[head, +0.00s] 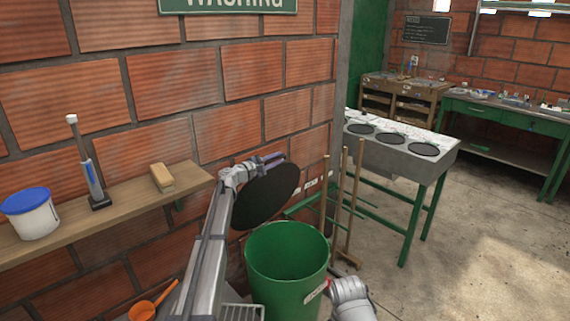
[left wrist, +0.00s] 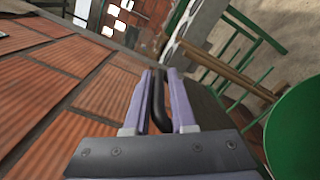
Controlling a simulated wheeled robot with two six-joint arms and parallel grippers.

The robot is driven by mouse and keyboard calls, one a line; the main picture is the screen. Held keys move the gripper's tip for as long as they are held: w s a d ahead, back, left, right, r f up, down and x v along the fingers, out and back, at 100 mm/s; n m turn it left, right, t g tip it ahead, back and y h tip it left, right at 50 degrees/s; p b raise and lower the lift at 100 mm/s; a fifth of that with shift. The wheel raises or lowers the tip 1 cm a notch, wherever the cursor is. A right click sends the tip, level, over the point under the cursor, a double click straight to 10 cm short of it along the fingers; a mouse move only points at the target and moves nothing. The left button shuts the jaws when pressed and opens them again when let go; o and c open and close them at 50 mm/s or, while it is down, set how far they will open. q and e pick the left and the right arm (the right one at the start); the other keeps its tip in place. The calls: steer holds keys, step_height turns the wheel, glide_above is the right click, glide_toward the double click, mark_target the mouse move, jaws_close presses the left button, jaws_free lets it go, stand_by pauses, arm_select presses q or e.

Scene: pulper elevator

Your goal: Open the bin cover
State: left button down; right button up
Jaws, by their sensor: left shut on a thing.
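The bin cover (head: 265,198) is a round black disc, steeply tilted, standing above the rear left of the green bin (head: 287,268). The bin's mouth is uncovered in the head view. My left gripper (head: 270,160) is at the cover's upper edge. In the left wrist view its fingers (left wrist: 160,98) are shut on the cover's black handle (left wrist: 158,110), and the dark cover (left wrist: 210,108) shows beside them. The bin (left wrist: 298,130) is at the right edge there. My right arm's end (head: 350,297) is low, right of the bin; its fingers cannot be made out.
A brick wall (head: 180,90) stands close behind the cover. A wooden shelf (head: 110,212) at left holds a white tub (head: 30,215) and a sponge (head: 162,178). Wooden poles (head: 350,205) stand right of the bin, before a green-legged counter (head: 440,165). Floor at right is clear.

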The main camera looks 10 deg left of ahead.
arm_select(q)
steer(key=shift+w+a+r, duration=0.15)
steer(key=shift+w+a, duration=0.2)
steer(key=shift+a, duration=0.25)
steer(key=c, duration=0.8)
jaws_free()
steer(key=shift+c, duration=0.2)
steer(key=shift+r, duration=0.1)
step_height(320, 180, up, 10)
steer(key=p, duration=1)
steer(key=shift+d, duration=0.1)
